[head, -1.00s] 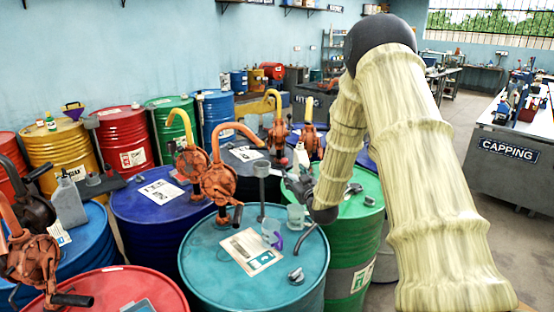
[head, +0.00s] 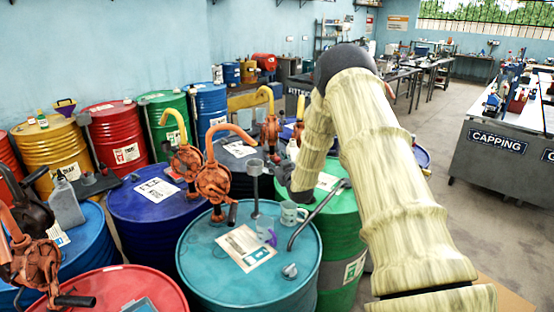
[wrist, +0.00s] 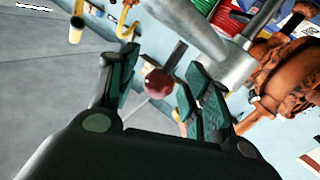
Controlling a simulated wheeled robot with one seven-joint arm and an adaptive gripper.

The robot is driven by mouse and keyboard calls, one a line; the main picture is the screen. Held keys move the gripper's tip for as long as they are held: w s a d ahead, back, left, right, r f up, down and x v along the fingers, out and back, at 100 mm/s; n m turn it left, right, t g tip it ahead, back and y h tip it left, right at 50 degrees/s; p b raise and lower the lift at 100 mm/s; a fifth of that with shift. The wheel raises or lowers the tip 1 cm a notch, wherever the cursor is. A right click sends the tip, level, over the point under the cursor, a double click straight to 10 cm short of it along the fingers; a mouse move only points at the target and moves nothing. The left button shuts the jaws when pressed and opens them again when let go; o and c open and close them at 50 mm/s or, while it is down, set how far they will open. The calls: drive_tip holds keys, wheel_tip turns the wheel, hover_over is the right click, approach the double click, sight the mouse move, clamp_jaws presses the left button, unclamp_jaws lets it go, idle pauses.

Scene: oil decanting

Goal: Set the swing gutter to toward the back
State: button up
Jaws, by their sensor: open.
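A grey pipe-like piece (head: 320,213), which looks like the swing gutter, slants over the right side of the teal drum (head: 220,285), its far end up and to the right. My gripper (head: 285,183) is beyond it, near the grey cup on a post (head: 254,180); its fingers are hard to make out there. In the wrist view my gripper (wrist: 160,90) is open. A dark red ball knob (wrist: 158,83) on a dark rod shows between its fingers, seemingly beyond the tips. I cannot tell whether the knob belongs to the gutter or whether anything touches it.
An orange hand pump (head: 214,180) stands close to the left of my gripper; it also shows at right in the wrist view (wrist: 275,75). A green drum (head: 335,225) stands behind. Open floor lies right.

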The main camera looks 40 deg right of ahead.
drive_tip(key=shift+w+d, duration=0.1)
drive_tip(key=shift+w, duration=0.1)
drive_tip(key=shift+s, duration=0.1)
clamp_jaws()
